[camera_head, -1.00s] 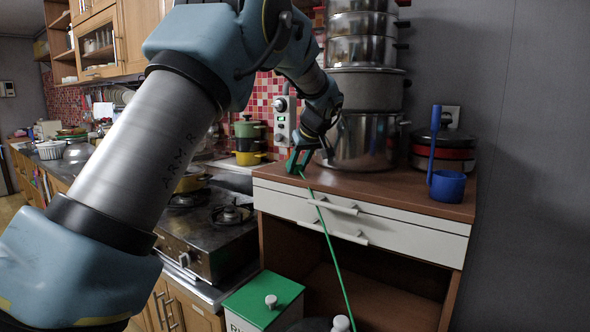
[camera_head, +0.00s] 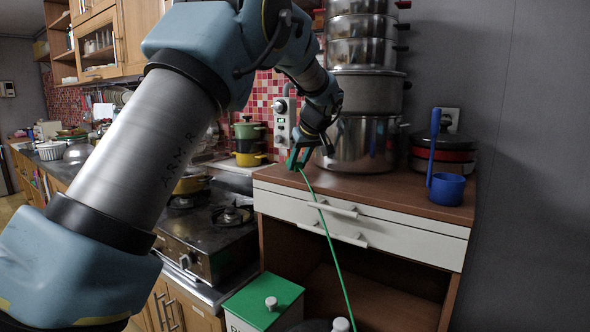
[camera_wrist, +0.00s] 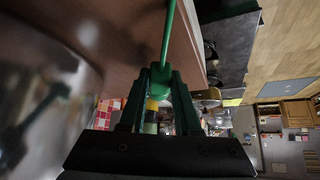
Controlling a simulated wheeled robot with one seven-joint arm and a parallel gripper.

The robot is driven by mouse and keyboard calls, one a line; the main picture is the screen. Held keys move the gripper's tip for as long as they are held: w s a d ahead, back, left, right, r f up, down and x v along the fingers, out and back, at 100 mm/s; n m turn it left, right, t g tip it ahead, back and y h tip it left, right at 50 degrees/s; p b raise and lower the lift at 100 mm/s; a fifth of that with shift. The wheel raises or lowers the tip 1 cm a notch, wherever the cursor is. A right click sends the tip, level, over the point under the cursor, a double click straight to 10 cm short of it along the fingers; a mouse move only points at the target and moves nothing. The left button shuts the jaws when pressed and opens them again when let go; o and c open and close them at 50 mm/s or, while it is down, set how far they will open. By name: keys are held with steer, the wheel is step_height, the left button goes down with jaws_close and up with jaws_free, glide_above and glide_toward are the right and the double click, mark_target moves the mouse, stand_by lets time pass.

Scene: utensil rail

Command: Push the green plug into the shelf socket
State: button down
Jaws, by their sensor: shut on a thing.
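My gripper (camera_head: 298,159) is shut on the green plug (camera_wrist: 160,79), held just above the left part of the wooden counter top, near the large steel pot. In the wrist view the plug sits between the two dark green fingers, and a green cord (camera_wrist: 168,32) runs from it. In the head view the cord (camera_head: 328,235) hangs down across the white drawers; the plug itself is hard to tell from the fingers. A pale panel with round fittings (camera_head: 280,121) is on the tiled wall behind my gripper. I cannot tell whether it is the shelf socket.
Stacked steel pots (camera_head: 362,143) stand right behind my gripper. A blue cup (camera_head: 447,189) with an upright handle is at the counter's right. A white wall plate (camera_head: 452,116) is partly hidden behind dark-lidded pots. A gas stove (camera_head: 205,235) lies left; a green-lidded box (camera_head: 262,300) stands below.

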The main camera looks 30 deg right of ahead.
mark_target(298, 162)
steer(key=shift+r+p, duration=1.2)
steer(key=shift+r, duration=1.15)
